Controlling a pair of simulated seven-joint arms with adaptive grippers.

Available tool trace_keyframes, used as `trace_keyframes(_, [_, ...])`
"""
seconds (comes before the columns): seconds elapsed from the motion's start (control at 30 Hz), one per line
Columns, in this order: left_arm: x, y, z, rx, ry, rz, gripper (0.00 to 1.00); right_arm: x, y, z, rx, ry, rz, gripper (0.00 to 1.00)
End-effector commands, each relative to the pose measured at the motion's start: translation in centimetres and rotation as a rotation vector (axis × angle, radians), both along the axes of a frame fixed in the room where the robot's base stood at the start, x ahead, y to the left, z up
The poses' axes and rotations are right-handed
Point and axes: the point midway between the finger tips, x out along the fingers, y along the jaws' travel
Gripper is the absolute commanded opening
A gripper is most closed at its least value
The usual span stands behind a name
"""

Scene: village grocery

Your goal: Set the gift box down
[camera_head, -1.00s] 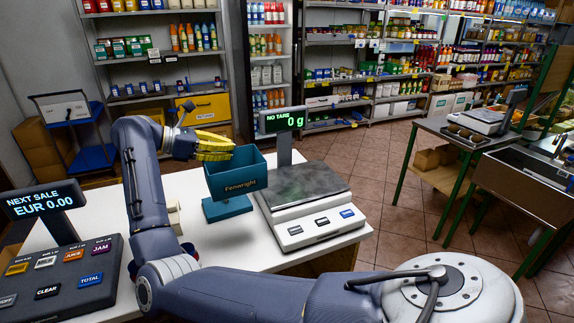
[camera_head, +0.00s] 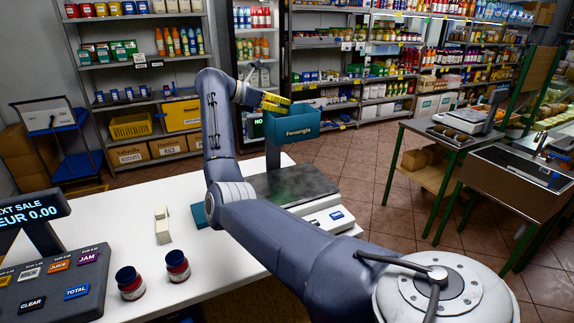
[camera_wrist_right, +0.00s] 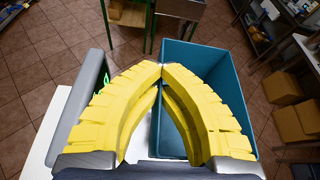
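The gift box (camera_head: 292,124) is an open teal box marked "Fenwright". It hangs upright in the air at the far side of the counter (camera_head: 230,262), behind the scale (camera_head: 325,217). My right gripper (camera_head: 276,103) is shut on its rim. In the right wrist view, the yellow fingertips (camera_wrist_right: 162,70) close at one wall of the box (camera_wrist_right: 205,55), and its inside looks empty. Floor shows beyond it. A flat teal piece (camera_head: 199,216) lies on the counter, mostly hidden by my right arm. My left gripper is not in view.
Two dark jars (camera_head: 130,283) (camera_head: 178,266), a small cream block (camera_head: 162,225) and the register (camera_head: 50,285) are on the counter. Clear white counter lies around the block.

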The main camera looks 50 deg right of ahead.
Motion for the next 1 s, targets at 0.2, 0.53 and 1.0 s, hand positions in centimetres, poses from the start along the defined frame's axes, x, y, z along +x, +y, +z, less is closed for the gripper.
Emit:
trace_keyframes(0.2, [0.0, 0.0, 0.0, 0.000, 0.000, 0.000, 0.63, -0.1, -0.1, -4.3, 0.003, 0.012, 0.004, 0.00])
trace_keyframes(0.53, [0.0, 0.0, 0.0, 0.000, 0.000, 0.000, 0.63, -0.1, -0.1, -11.4, 0.002, 0.011, 0.003, 0.00])
trace_keyframes(1.0, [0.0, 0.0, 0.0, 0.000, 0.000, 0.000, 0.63, 0.0, 0.0, -15.2, 0.003, 0.008, 0.004, 0.00])
